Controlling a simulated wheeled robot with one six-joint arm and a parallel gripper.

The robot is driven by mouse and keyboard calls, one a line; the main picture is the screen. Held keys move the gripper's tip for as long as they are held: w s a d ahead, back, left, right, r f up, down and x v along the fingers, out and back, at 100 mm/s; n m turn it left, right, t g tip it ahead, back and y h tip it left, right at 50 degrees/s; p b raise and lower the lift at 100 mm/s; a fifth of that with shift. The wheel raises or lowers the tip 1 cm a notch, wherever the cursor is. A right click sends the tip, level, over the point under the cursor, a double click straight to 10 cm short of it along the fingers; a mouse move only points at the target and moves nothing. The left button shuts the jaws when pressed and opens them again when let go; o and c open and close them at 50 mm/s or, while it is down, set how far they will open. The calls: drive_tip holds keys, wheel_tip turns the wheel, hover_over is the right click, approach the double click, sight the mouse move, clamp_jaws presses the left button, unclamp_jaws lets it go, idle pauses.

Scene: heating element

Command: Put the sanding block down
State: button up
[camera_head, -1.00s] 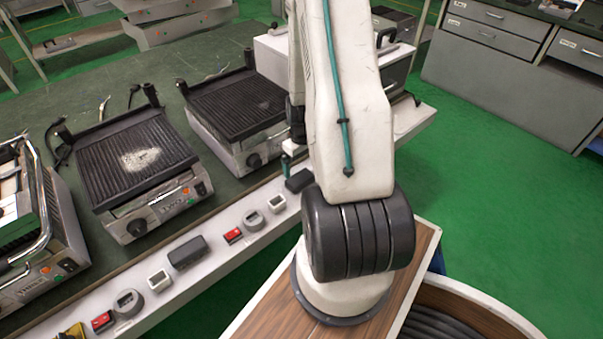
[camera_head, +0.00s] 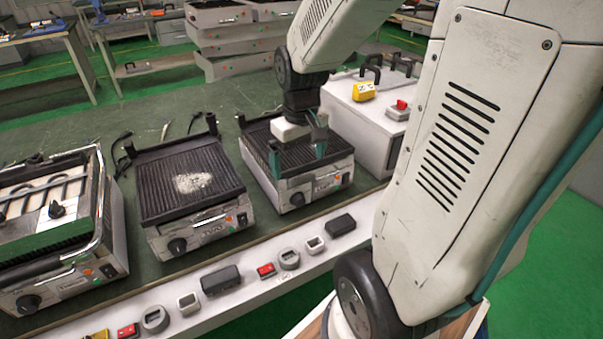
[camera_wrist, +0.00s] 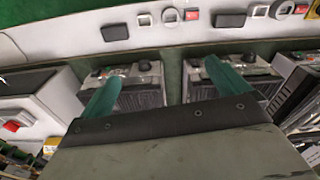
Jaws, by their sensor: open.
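Two dark, rounded blocks lie on the white front ledge. One is at its right part (camera_head: 340,225) and also shows in the wrist view (camera_wrist: 115,32). The other is near the middle (camera_head: 220,280) and shows in the wrist view too (camera_wrist: 228,19). I take the right one as the sanding block, but its face cannot be told. My gripper (camera_head: 297,158) is over the right-hand grill (camera_head: 322,185), behind the ledge. Its teal fingers stand wide apart with nothing between them in the wrist view (camera_wrist: 162,68).
The middle grill (camera_head: 190,180) has a pale patch on its plate. A white box (camera_head: 350,125) with a yellow item (camera_head: 363,91) and a red-topped item (camera_head: 400,105) stands right. The ledge holds small switches and gauges (camera_head: 289,258).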

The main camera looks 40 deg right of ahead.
drive_tip(key=s+a+r+n, duration=0.1)
drive_tip(key=s+a+r, duration=0.9)
drive_tip(key=s+a, duration=0.2)
drive_tip(key=shift+s+t, duration=0.3)
drive_tip(key=shift+s, duration=0.5)
drive_tip(key=shift+r, duration=0.1)
